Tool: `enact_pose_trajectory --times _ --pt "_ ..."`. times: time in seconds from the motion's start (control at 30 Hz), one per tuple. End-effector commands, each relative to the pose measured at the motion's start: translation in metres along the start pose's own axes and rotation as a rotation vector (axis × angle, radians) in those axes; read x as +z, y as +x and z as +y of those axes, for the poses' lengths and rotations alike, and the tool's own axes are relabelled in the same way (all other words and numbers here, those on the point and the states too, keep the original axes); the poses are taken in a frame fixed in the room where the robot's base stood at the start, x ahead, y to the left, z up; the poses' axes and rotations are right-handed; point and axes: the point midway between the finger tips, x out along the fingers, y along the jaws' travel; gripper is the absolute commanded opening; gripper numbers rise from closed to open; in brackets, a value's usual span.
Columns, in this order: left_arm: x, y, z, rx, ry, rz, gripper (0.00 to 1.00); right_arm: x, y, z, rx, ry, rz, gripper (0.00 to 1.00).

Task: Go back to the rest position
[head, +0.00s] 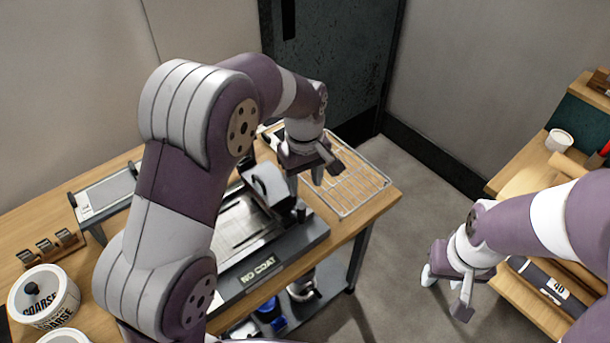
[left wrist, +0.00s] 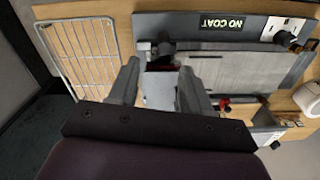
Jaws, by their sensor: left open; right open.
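My left gripper (head: 310,172) reaches over the wooden workbench in the head view, above the right end of a grey machine (head: 300,240) labelled NO COAT. Its two fingers also show in the left wrist view (left wrist: 162,95), apart, with nothing between them. The machine lies beyond the fingertips in the left wrist view (left wrist: 210,72). My right gripper (head: 446,290) hangs at the right of the head view, open and empty, near the left edge of the right-hand wooden bench (head: 515,185).
A wire rack (head: 350,185) lies at the bench's right end. Tubs marked COARSE (head: 45,295) stand at the left. A small white cup (head: 558,140) is on the right bench. Grey floor (head: 410,180) separates the benches. A dark door (head: 335,60) is behind.

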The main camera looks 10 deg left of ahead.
Motion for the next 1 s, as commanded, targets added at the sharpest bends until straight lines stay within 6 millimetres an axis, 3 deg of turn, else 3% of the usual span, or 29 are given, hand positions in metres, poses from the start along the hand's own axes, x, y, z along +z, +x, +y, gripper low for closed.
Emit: enact_pose_trajectory --times 0.23,0.33,0.4,0.53,0.63,0.73,0.8,1.0 --pt "0.000 0.000 0.000 0.001 0.015 0.000 0.48 0.000 0.000 0.000 0.000 0.000 0.000 0.46" --pt "-0.002 0.006 0.002 0.023 0.157 0.021 0.48 0.000 0.000 0.000 0.000 0.000 0.000 0.46" --pt "0.012 0.021 -0.017 0.021 0.350 0.023 0.48 0.000 0.000 0.000 0.000 0.000 0.000 0.46" --pt "0.038 0.026 -0.074 0.033 0.622 0.053 0.48 0.000 0.000 0.000 0.000 0.000 0.000 0.46" --pt "0.060 0.025 -0.120 0.036 0.735 0.076 0.48 0.000 0.000 0.000 0.000 0.000 0.000 0.46" --pt "0.079 0.022 -0.154 0.036 0.737 0.086 0.48 0.000 0.000 0.000 0.000 0.000 0.000 0.46" --pt "0.083 0.017 -0.167 0.038 0.706 0.096 0.48 0.000 0.000 0.000 0.000 0.000 0.000 0.46" --pt "0.078 0.014 -0.167 0.043 0.688 0.112 0.48 0.000 0.000 0.000 0.000 0.000 0.000 0.46"
